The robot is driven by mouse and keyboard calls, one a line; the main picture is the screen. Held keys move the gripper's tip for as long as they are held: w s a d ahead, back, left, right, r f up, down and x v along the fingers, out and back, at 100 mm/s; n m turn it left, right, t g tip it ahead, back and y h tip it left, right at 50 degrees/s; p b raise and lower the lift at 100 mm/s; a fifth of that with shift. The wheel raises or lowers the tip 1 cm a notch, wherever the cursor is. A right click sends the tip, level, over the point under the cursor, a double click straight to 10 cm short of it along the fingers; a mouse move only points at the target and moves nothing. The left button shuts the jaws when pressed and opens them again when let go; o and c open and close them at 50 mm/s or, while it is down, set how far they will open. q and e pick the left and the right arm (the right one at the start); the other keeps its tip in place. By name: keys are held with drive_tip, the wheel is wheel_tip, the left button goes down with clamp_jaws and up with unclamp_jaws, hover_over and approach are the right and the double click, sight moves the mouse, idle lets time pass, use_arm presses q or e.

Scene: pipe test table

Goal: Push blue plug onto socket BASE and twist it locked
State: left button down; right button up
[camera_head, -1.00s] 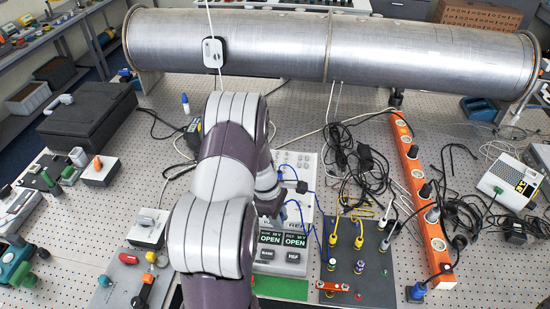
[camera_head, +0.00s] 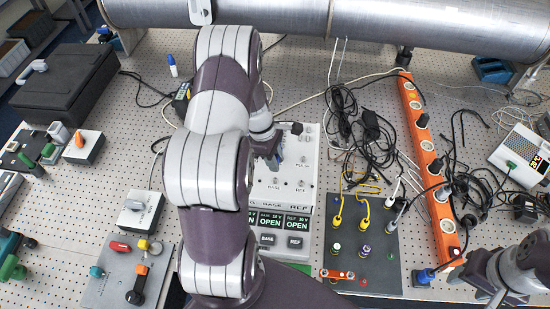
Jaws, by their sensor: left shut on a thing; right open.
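A white tester box (camera_head: 306,170) stands in the middle. Its upper panel has several sockets with labels, and BASE is printed by one near my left gripper. My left gripper (camera_head: 276,160) is shut just above the left side of this panel. A small bluish piece shows at its fingertips, apparently the blue plug, mostly hidden by the gripper. I cannot tell whether it touches the BASE socket. Two displays (camera_head: 270,222) on the box front read OPEN. My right gripper (camera_head: 482,288) is open and empty at the lower right.
A grey switch panel (camera_head: 110,280) is at the lower left. A large metal pipe (camera_head: 350,18) crosses the back.

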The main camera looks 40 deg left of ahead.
use_arm(q)
drive_tip(key=shift+w+a+f, duration=0.2)
drive_tip(key=shift+w+f, duration=0.1)
drive_tip(key=shift+f, duration=0.3)
drive_tip(key=shift+f+b, duration=0.3)
drive_tip(key=shift+b, duration=0.1)
drive_tip(key=shift+s+d+f+b, duration=0.45)
drive_tip(key=shift+f+b, duration=0.25)
drive_tip(key=shift+b, duration=0.05)
drive_tip(key=shift+f+b, duration=0.3)
drive_tip(key=shift+f, duration=0.05)
drive_tip(key=shift+w+a+f, duration=0.1)
drive_tip(key=shift+a+f, duration=0.05)
drive_tip(key=shift+f, duration=0.25)
drive_tip(key=shift+w+a+f+b, duration=0.1)
drive_tip(key=shift+w+f+b, duration=0.05)
drive_tip(key=shift+f+b, duration=0.2)
drive_tip(key=shift+r, duration=0.1)
drive_tip(key=shift+s+d+r, duration=0.15)
drive_tip(key=shift+s+d, duration=0.05)
use_arm(e)
wheel_tip(320, 180, down, 4)
drive_tip(key=shift+d+r, duration=0.1)
drive_tip(key=shift+r, duration=0.1)
